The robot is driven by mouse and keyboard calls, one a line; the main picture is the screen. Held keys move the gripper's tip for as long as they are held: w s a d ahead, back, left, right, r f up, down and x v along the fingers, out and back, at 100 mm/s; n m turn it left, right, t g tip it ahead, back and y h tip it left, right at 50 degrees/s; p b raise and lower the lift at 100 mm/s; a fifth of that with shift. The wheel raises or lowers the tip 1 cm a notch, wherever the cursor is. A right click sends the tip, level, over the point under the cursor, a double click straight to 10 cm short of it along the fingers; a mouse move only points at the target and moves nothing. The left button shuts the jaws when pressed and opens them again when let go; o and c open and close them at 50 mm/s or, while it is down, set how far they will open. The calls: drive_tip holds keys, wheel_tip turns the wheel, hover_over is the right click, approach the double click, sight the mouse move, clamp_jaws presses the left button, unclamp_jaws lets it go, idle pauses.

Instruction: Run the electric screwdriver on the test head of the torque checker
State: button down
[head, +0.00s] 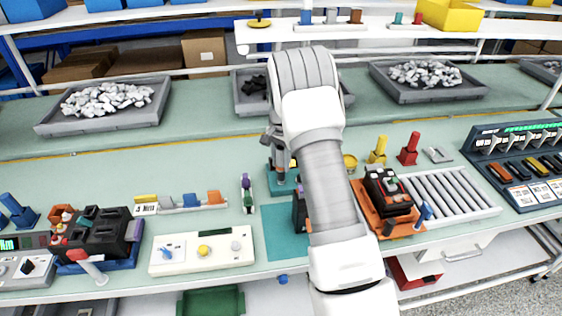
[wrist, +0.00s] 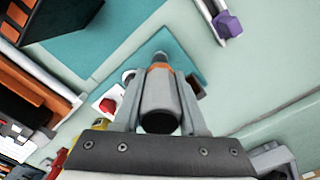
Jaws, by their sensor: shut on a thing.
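My gripper (wrist: 158,112) is shut on the electric screwdriver (wrist: 160,95), a grey cylinder with an orange band and a dark narrow nose, pointing away from the wrist camera. In the head view my gripper (head: 272,138) hangs left of my forearm, low over a small teal-based device (head: 283,186), which appears to be the torque checker. In the wrist view its teal base (wrist: 183,62) lies under the screwdriver's nose, with a red button (wrist: 108,105) beside it. The nose hides the test head, so I cannot tell whether they touch.
A teal mat (head: 285,245) with a dark box (head: 299,212) lies in front, partly behind my arm. A small purple-topped item (head: 246,183) stands left. A white control panel (head: 202,250) is front left; an orange-based black device (head: 388,205) is right. Grey bins (head: 108,122) line the back.

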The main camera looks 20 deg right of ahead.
sight(281, 148)
drive_tip(key=shift+f+b, duration=0.35)
drive_tip(key=shift+f, duration=0.1)
idle(1.3)
drive_tip(key=shift+r, duration=0.1)
drive_tip(key=shift+r+p, duration=1.75)
drive_tip(key=shift+r, duration=1.2)
